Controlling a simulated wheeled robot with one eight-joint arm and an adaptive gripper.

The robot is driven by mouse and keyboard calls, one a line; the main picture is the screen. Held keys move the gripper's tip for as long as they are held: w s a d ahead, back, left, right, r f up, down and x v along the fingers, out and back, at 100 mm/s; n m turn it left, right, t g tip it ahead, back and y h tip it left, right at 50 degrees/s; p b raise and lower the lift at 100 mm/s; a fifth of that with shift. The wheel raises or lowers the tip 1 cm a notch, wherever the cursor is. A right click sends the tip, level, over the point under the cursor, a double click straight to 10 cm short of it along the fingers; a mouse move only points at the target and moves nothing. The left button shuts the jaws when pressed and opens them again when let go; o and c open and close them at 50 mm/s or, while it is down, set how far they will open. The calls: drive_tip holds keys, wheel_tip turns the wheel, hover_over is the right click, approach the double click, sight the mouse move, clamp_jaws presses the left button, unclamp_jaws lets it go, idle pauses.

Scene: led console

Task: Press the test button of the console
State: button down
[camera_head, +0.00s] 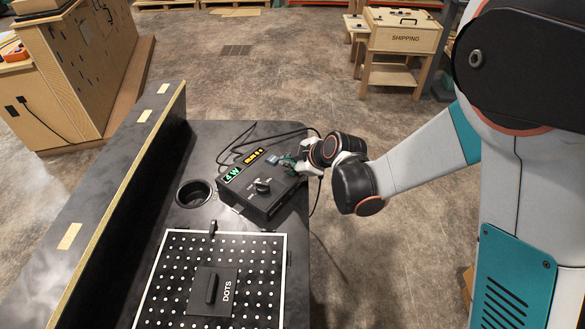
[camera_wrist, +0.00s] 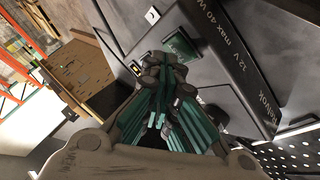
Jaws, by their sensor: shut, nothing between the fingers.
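The console (camera_head: 255,203) is a black box with a dark knob (camera_head: 262,186) and lit green and yellow displays (camera_head: 233,173) on its top. In the head view my gripper (camera_head: 291,163) is at the console's far right corner and covers part of its top. In the wrist view the shut, empty fingertips (camera_wrist: 160,62) are over the console (camera_wrist: 250,75), near a small dark green panel (camera_wrist: 181,44). I cannot make out the test button, and contact with the console cannot be told.
The dark table (camera_head: 208,135) carries a round cup holder (camera_head: 194,193) left of the console. A white-dotted board (camera_head: 255,286) lies in front. A raised panel (camera_head: 95,225) runs along the table's left. Black cables (camera_head: 240,143) lie behind the console.

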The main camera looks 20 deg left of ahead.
sight(291, 171)
drive_tip(key=shift+r, duration=0.45)
drive_tip(key=shift+r+p, duration=1.8)
drive_tip(key=shift+r, duration=0.7)
